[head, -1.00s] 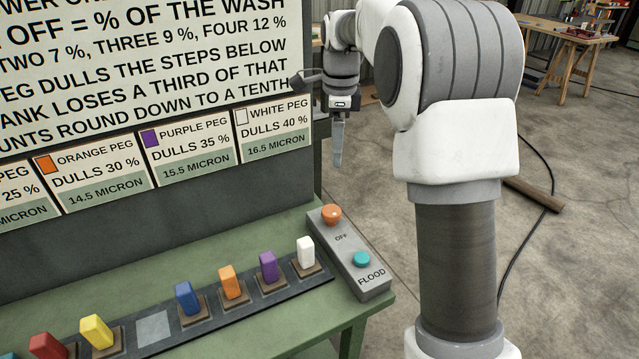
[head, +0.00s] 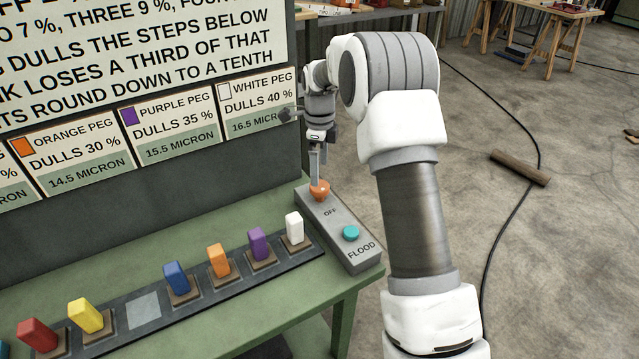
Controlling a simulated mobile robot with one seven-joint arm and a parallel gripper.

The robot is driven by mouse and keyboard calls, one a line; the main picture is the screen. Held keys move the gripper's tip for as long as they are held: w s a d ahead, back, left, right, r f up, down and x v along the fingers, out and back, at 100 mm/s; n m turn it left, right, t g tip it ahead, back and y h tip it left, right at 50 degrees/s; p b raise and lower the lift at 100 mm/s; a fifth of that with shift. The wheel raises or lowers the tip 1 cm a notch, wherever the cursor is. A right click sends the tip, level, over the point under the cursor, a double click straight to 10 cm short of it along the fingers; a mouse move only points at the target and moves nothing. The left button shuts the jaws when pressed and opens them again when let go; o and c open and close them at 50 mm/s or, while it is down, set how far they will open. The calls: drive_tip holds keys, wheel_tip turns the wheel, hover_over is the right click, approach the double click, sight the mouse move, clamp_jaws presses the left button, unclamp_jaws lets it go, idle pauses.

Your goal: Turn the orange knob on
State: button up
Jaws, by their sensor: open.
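The orange knob (head: 320,191) sits at the far end of a grey control box on the green table's right side. "OFF" is printed on the box beside the knob. My gripper (head: 317,178) points down right at the knob, with a finger overlapping its top in the picture. The gripper is open; I cannot tell whether it touches the knob. The fingers hide part of the knob's far side.
A teal button (head: 351,233) marked "FLOOD" is on the same grey box (head: 338,222). A row of coloured pegs, with the white peg (head: 294,228) closest, stands left of it. A large sign board (head: 140,70) rises behind the table.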

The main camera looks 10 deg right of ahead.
sight(319, 186)
drive_tip(key=shift+f, duration=2.8)
drive_tip(key=c, duration=1.4)
drive_tip(key=shift+o, duration=0.2)
